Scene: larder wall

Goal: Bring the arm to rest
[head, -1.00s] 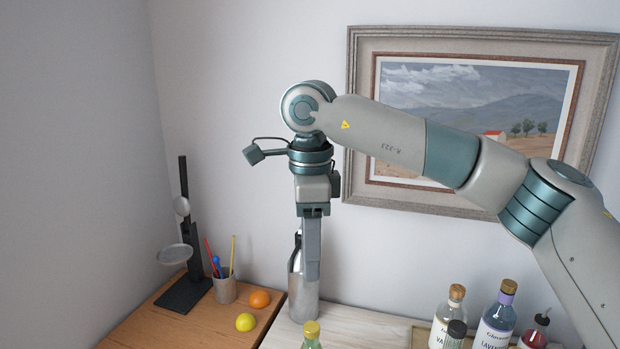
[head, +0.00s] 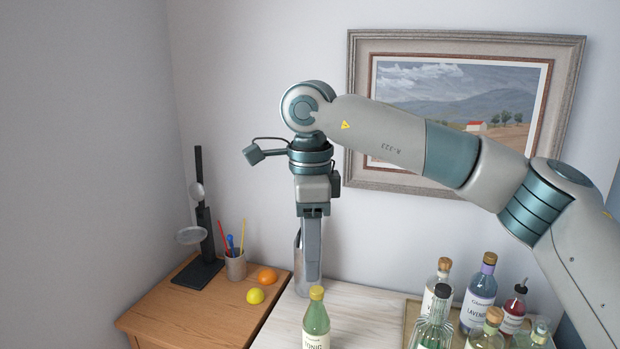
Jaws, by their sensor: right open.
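My right arm comes in from the right, bent at the elbow, with its wrist high. My right gripper (head: 311,284) points straight down over the pale table (head: 372,312). It is open, and its fingers show edge-on, one hiding the other. A steel flask (head: 298,262) stands behind the fingers and is mostly hidden by them. I see nothing held, and I cannot tell the exact gap between fingers and flask. A green bottle with a yellow cap (head: 316,322) stands in front of the gripper. My left gripper is out of view.
Several bottles, among them a lavender one (head: 479,300), stand on a tray (head: 408,320) at right, below my forearm. A wooden table (head: 200,318) at left holds a magnifier stand (head: 204,235), a pen cup (head: 236,266), an orange (head: 267,275) and a lemon (head: 255,296). A framed picture (head: 455,38) hangs behind.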

